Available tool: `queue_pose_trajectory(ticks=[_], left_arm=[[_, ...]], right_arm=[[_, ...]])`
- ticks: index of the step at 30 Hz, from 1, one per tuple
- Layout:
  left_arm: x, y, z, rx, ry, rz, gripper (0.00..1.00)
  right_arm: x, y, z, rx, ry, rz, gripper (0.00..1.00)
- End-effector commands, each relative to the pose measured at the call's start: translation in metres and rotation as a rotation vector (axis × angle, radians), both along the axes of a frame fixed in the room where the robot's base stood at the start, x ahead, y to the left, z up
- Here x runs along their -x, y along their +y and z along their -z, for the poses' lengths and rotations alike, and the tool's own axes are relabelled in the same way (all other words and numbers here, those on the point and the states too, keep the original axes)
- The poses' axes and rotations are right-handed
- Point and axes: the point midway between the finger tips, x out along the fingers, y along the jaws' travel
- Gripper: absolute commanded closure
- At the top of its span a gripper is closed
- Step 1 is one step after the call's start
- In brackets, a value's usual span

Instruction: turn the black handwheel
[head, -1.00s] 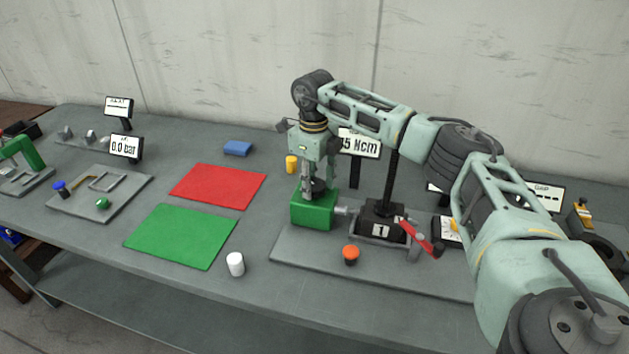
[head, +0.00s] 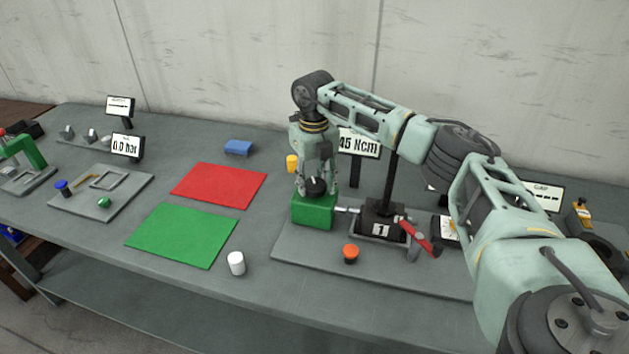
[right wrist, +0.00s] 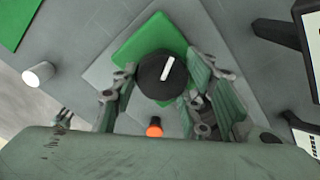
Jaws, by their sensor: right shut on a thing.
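The black handwheel (head: 316,187) sits on top of the green block (head: 312,212) on the grey base plate. In the right wrist view the black handwheel (right wrist: 155,82) shows from above as a round knob with a white mark. My right gripper (head: 317,182) points straight down over it. In the right wrist view the fingers of my right gripper (right wrist: 160,88) stand on either side of the wheel, shut on it. My left gripper is not in view.
A display reading "45 Ncm" (head: 358,143) stands behind. Beside the block are a black jack body marked 1 (head: 381,229), a red lever (head: 414,236) and an orange button (head: 351,252). A white cylinder (head: 236,263) and green mat (head: 182,235) lie to the left.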

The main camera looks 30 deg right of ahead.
Motion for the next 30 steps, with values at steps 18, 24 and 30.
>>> queue_pose_trajectory(ticks=[18,24,30], left_arm=[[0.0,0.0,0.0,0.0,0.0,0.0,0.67],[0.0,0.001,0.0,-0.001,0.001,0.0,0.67],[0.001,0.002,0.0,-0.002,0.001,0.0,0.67]], right_arm=[[-0.001,0.002,-0.001,-0.003,-0.002,-0.001,0.42],[-0.001,0.001,0.0,-0.002,-0.002,0.0,0.42],[-0.002,0.001,-0.015,-0.001,-0.005,0.0,0.42]])
